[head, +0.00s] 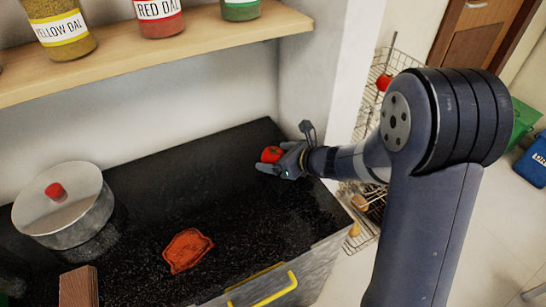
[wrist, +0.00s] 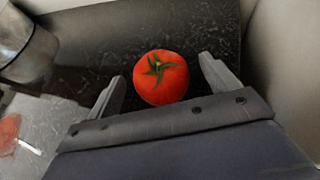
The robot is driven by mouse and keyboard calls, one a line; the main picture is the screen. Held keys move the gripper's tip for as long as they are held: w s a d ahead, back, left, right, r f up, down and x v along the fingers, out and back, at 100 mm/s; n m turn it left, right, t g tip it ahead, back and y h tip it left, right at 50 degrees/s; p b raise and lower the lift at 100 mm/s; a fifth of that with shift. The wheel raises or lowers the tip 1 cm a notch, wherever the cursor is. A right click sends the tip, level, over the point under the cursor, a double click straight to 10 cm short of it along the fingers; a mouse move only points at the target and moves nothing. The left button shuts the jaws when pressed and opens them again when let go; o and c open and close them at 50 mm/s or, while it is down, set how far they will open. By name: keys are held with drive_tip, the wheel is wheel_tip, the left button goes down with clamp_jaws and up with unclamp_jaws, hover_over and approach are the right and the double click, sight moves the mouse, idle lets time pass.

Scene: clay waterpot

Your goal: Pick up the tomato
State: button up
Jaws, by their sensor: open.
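A red tomato (head: 272,154) with a green stem sits on the black speckled countertop (head: 200,150), near its back right corner. In the wrist view the tomato (wrist: 161,78) lies between the two fingers of my gripper (wrist: 160,85), with visible gaps on both sides. My gripper (head: 268,169) is open and reaches in from the right. I cannot tell how high the fingers are above the counter.
A steel pot (head: 64,208) with a red-knobbed lid stands at the left. An orange-red flat item (head: 187,250) lies near the counter's front. A wooden shelf (head: 150,55) with jars hangs above. A pale wall (head: 325,75) rises close behind my gripper. The counter's middle is clear.

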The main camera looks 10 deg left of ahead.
sight(277, 154)
drive_tip(key=shift+c, duration=0.5)
drive_tip(key=c, duration=1)
wheel_tip(277, 154, up, 10)
drive_tip(key=p, duration=0.3)
